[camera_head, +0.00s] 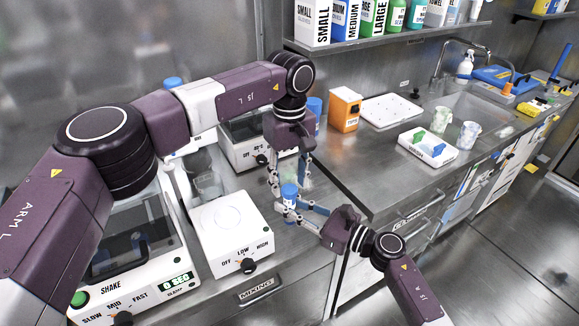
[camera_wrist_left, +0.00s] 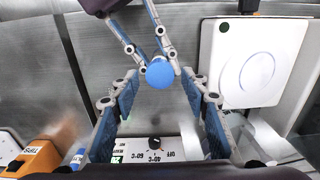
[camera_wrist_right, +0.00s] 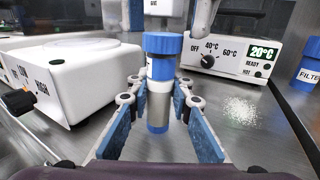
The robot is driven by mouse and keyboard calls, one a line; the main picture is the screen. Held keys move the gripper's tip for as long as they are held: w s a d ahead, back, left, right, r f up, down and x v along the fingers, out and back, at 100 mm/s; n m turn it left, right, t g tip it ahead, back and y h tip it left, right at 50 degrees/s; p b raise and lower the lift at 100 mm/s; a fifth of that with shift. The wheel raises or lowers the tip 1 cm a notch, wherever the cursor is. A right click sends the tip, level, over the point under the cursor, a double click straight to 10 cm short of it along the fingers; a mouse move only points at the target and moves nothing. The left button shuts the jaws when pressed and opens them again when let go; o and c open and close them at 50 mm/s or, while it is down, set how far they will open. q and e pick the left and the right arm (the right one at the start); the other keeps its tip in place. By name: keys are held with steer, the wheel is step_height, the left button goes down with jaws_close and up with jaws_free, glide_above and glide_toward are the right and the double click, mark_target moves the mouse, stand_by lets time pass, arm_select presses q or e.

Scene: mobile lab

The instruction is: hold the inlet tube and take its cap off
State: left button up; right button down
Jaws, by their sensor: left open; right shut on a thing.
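The inlet tube (camera_wrist_right: 159,100) stands upright in the right wrist view, clear-walled with a blue lower end. Its blue cap (camera_wrist_right: 162,43) is on top, and shows from above in the left wrist view (camera_wrist_left: 160,74). My right gripper (camera_head: 294,207) is shut on the tube below the cap. My left gripper (camera_head: 290,178) points down just above the cap, open, with its fingers spread. In the left wrist view the cap lies between and slightly beyond the left fingers (camera_wrist_left: 160,100). The cap also shows in the head view (camera_head: 289,190).
A white mixer with a dial (camera_head: 229,232) stands left of the grippers, and a shaker (camera_head: 135,275) further left. A heater (camera_wrist_right: 232,52) stands behind the tube. White grains (camera_wrist_right: 240,110) lie on the counter. An orange tips box (camera_head: 344,109) stands further back.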

arm_select(q)
steer(key=shift+f, duration=0.7)
